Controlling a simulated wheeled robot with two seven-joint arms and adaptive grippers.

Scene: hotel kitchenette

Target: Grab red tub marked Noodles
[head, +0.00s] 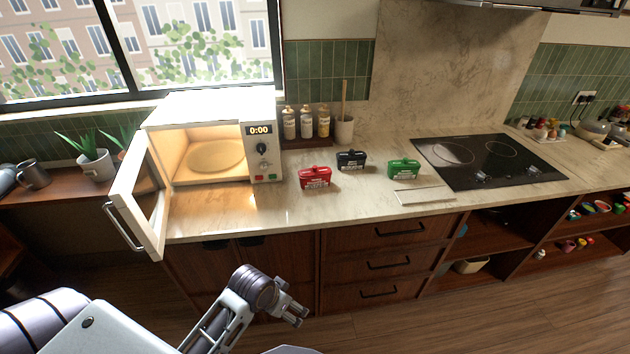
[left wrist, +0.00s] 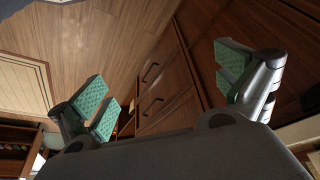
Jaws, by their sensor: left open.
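A red tub (head: 315,177) with a dark top and white lettering too small to read stands on the counter, to the right of the microwave. A black tub (head: 351,161) and a green tub (head: 403,169) stand to its right. My left gripper (head: 298,313) is low in front of the drawers, below the counter's front edge and well apart from the red tub. In the left wrist view my left gripper (left wrist: 168,92) is open and empty, with green pads on its fingers. My right gripper is not in view.
The microwave (head: 210,142) is lit inside, and its open door (head: 140,203) sticks out past the counter edge at left. A light flat strip (head: 425,195) lies before the green tub. A cooktop (head: 487,163) is at right. Bottles (head: 306,124) stand behind.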

